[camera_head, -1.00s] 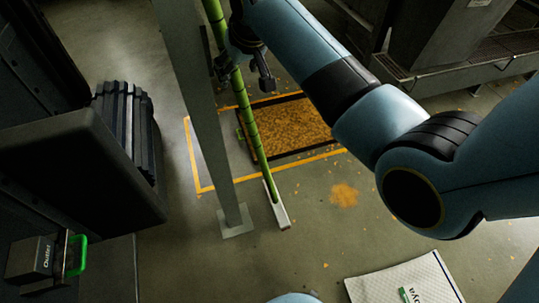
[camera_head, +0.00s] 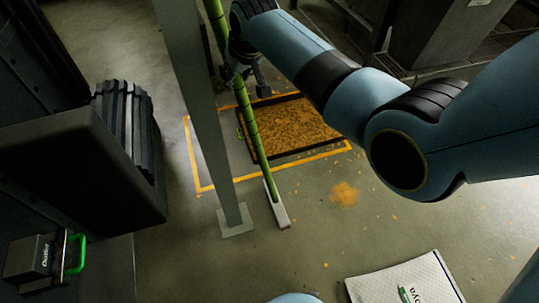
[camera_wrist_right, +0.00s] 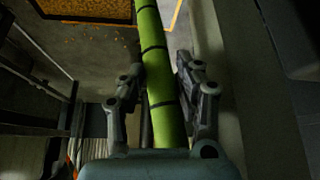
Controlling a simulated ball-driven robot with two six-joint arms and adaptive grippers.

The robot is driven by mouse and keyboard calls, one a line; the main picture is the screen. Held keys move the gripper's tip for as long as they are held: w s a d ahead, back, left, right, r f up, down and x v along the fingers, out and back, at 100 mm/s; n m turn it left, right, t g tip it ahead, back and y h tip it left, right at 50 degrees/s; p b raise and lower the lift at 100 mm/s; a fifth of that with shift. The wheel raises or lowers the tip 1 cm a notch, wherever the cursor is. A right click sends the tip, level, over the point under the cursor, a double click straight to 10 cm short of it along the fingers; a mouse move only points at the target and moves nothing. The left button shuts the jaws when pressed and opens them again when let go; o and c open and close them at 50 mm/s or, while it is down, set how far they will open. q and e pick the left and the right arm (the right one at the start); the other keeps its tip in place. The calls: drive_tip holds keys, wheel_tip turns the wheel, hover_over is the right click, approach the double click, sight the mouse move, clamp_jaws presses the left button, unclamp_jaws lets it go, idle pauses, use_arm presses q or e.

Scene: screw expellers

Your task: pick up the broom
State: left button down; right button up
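The broom has a long green handle with dark bands (camera_head: 251,122) and a pale narrow head (camera_head: 276,206) on the floor. It stands tilted, its top leaving the picture at the upper edge, close to a grey post. My right gripper (camera_head: 243,78) is at the upper part of the handle. In the right wrist view, the green handle (camera_wrist_right: 160,80) runs between the two fingers of my right gripper (camera_wrist_right: 160,76). The fingers are apart, one on each side, with a small gap visible at the left finger. My left gripper is not in view.
The grey post (camera_head: 205,120) stands just left of the broom. A dark tray of orange-brown grains (camera_head: 290,127) lies behind it inside yellow floor lines. A dark machine (camera_head: 80,170) fills the left. A white sack (camera_head: 405,283) lies at the bottom right. Open floor is in front.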

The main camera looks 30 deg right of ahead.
drive_tip(key=shift+a, duration=0.1)
clamp_jaws()
